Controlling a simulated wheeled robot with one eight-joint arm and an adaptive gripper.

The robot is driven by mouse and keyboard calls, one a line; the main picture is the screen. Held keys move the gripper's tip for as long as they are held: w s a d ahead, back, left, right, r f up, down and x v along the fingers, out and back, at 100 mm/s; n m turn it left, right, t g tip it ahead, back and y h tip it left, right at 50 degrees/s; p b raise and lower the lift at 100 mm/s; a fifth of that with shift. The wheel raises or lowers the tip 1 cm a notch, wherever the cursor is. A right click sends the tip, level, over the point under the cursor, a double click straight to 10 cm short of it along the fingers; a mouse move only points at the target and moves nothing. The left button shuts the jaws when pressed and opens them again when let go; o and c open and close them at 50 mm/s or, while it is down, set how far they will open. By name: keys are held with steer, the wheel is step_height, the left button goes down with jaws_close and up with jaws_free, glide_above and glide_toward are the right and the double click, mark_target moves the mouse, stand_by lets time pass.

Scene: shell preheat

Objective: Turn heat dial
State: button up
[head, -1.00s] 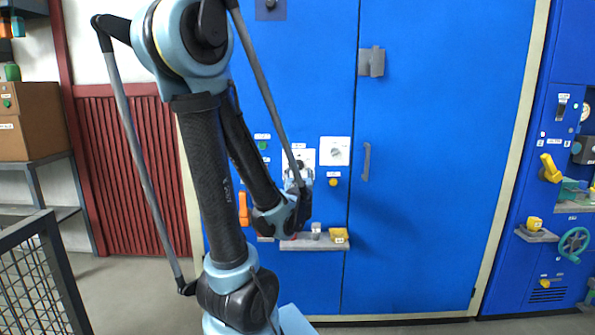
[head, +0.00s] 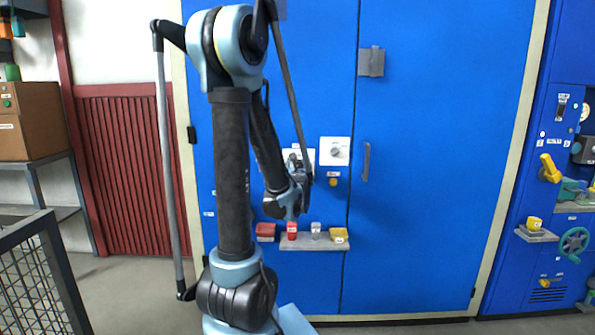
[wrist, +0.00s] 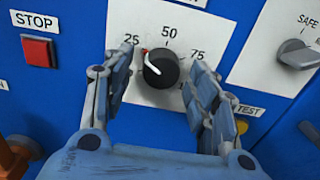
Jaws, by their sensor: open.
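The heat dial (wrist: 160,68) is a round black knob on a white plate marked 25, 50 and 75. Its white pointer line and a red mark lie on the side toward 25. My gripper (wrist: 163,82) is open in the wrist view, with one finger on each side of the dial. I cannot tell whether either finger touches it. In the head view my gripper (head: 303,172) is in front of the dial's white plate (head: 311,156) and hides most of it.
A red STOP button (wrist: 38,50) is left of the dial. A grey SAFE switch (wrist: 298,54) is at its right, and a yellow TEST button (wrist: 241,126) is below right. A shelf (head: 300,243) with small blocks juts out below the panel.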

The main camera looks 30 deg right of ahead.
steer(key=shift+c, duration=0.3)
steer(key=c, duration=1)
steer(key=shift+n, duration=0.3)
steer(key=n, duration=1.1)
steer(key=shift+n, duration=0.4)
